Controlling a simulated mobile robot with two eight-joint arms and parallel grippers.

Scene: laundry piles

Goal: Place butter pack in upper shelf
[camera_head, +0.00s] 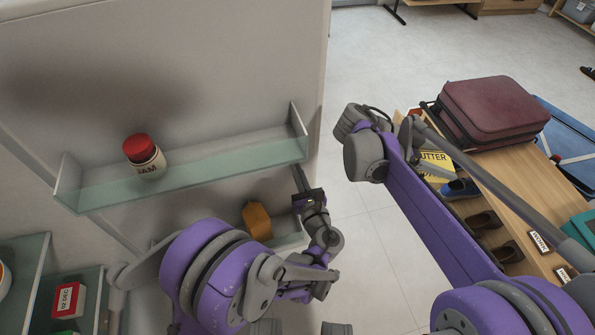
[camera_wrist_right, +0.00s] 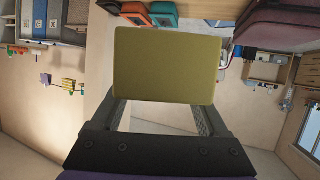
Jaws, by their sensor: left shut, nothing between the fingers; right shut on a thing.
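The yellow butter pack (camera_head: 435,165) shows partly behind my right arm in the head view, with "UTTER" readable. In the right wrist view, my right gripper (camera_wrist_right: 165,103) is shut on the plain yellow-green butter pack (camera_wrist_right: 166,65), which sits between its two fingers. The upper shelf (camera_head: 225,159) is a glass-fronted tray on the pale wall or door at left. A jam jar with a red lid (camera_head: 145,157) stands in its left part; its right part is empty. My left gripper (camera_head: 300,180) is shut and empty, just below the upper shelf's right end.
A lower shelf (camera_head: 290,240) holds an orange carton (camera_head: 257,222). More glass shelves with a red-and-white box (camera_head: 68,299) stand at lower left. Floor shows between.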

